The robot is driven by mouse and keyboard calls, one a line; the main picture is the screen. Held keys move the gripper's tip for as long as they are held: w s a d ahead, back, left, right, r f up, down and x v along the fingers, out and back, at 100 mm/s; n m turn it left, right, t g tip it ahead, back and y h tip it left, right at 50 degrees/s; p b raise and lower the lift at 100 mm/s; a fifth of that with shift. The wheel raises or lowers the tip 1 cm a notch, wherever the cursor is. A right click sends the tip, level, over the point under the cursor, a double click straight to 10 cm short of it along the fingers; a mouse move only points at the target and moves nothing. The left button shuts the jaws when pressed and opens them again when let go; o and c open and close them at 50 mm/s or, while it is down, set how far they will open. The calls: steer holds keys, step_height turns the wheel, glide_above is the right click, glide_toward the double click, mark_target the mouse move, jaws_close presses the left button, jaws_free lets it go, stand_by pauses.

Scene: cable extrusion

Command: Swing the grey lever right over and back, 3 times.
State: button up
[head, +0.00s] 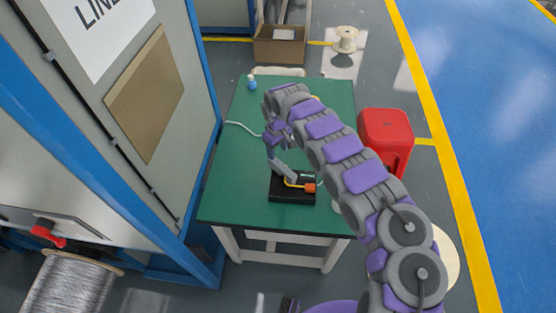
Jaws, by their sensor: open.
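A small black base (292,196) sits on the green table, near its front edge. It carries a yellow strip and an orange block (309,187). A grey bar (283,166) slants from below my wrist down to the base; I cannot tell surely how much of it is the grey lever and how much is my own finger. My gripper (277,142) hangs from the curled end of my arm, above and slightly left of the base. It is open. Its fingertips are small and overlap the bar, so contact cannot be told.
The green table (235,190) is mostly clear. A blue-capped bottle (252,83) stands at its back left, and a white cable (240,127) lies at the left edge. A red bin (387,132) stands to the right. A blue-framed cabinet (120,120) rises close on the left.

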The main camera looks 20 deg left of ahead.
mark_target(277, 159)
steer(key=a+f, duration=0.1)
steer(key=f, duration=0.1)
steer(key=a+f, duration=0.1)
steer(key=f, duration=0.1)
steer(key=a+f, duration=0.1)
steer(key=f, duration=0.2)
steer(key=shift+a+f+b, duration=0.1)
steer(key=shift+a+b, duration=0.05)
steer(key=shift+b, duration=0.2)
steer(key=shift+d, duration=1.15)
steer(key=shift+d+r, duration=0.2)
steer(key=shift+d, duration=0.05)
steer(key=shift+s+a+f, duration=0.1)
steer(key=shift+a, duration=0.2)
steer(key=shift+c, duration=0.3)
steer(key=shift+a+f, duration=0.2)
steer(key=shift+a, duration=0.4)
steer(key=shift+a+f, duration=0.15)
steer(key=shift+a, duration=0.45)
steer(key=c, duration=0.5)
steer(key=shift+d, duration=0.1)
steer(key=shift+c, duration=0.5)
steer(key=shift+w+d+r, duration=0.2)
steer(key=shift+w+d, duration=0.05)
steer(key=shift+d, duration=0.4)
steer(key=c, duration=0.3)
steer(key=shift+d, duration=0.25)
jaws_close()
steer(key=shift+s, duration=0.1)
steer(key=shift+a, duration=0.1)
